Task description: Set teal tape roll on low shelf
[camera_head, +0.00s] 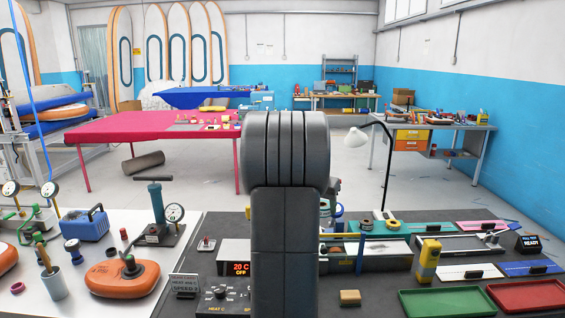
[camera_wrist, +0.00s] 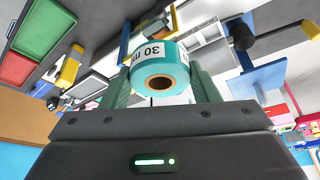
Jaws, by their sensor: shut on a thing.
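The teal tape roll (camera_wrist: 160,62) is in the wrist view, with a white label reading "30 m" and a brown core. It sits between the two dark green fingers of my gripper (camera_wrist: 162,75), which are shut on it. In the head view my own arm covers the middle, so the gripper and the held roll are hidden there. A low, shelf-like rack (camera_head: 385,264) stands on the dark bench right of my arm, with a blue upright at its front. I cannot tell for sure that this is the low shelf.
Other rolls (camera_head: 366,226) stand behind the rack. A yellow tool (camera_head: 429,262), a green tray (camera_head: 440,302) and a red tray (camera_head: 527,295) lie to the right. A lamp (camera_head: 358,137) rises behind. A heat controller (camera_head: 236,284) and an orange inflatable piece (camera_head: 122,277) are left.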

